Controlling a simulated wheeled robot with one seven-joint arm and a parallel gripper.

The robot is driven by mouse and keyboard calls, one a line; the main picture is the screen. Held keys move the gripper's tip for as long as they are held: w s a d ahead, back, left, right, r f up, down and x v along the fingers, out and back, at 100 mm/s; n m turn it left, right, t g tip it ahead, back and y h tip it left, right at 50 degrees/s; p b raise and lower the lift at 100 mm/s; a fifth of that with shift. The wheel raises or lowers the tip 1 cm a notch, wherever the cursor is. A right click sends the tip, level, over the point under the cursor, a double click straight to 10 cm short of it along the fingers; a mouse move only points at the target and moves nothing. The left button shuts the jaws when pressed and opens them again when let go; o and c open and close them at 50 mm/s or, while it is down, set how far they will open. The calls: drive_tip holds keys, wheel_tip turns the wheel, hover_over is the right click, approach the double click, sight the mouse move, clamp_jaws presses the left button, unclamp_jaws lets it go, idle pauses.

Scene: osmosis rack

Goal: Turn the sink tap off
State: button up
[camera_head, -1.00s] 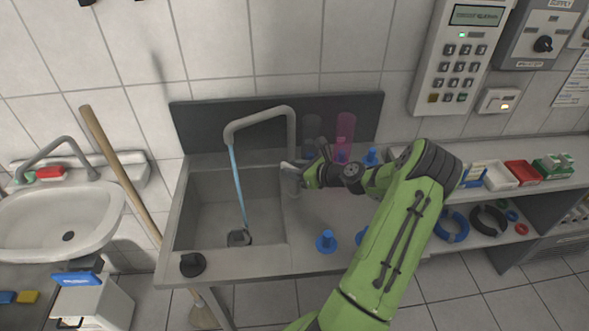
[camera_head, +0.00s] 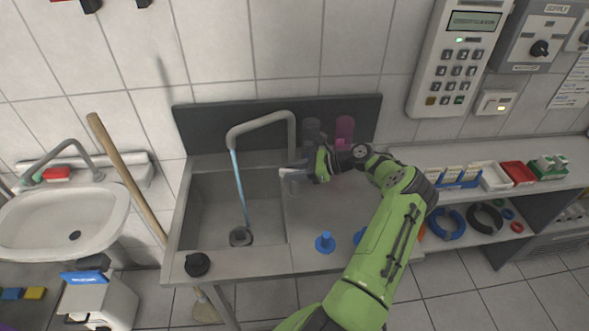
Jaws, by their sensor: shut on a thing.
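The sink tap (camera_head: 258,122) is a grey bent pipe over the steel basin (camera_head: 207,205). A blue stream of water (camera_head: 239,188) falls from its spout to the drain (camera_head: 240,236). The tap's lever handle (camera_head: 291,171) is pale and sits at the foot of the pipe, right of the basin. My gripper (camera_head: 308,167) is at the handle from the right and is shut on it. The fingers partly hide the handle, so its exact angle is hard to tell.
Blue knobbed pieces (camera_head: 325,242) stand on the counter near my arm. A pink cylinder (camera_head: 344,130) and a dark one (camera_head: 311,128) stand behind my gripper. A black stopper (camera_head: 197,264) lies at the counter's front left. A wooden handle (camera_head: 125,175) leans left of the sink.

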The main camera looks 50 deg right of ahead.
drive_tip(key=shift+f+n+g+y+b, duration=0.1)
drive_tip(key=shift+n+g+y+b, duration=0.75)
drive_tip(key=shift+n+y, duration=0.4)
drive_tip(key=shift+n+g, duration=0.25)
drive_tip(key=shift+g, duration=0.1)
drive_tip(key=o, duration=0.7)
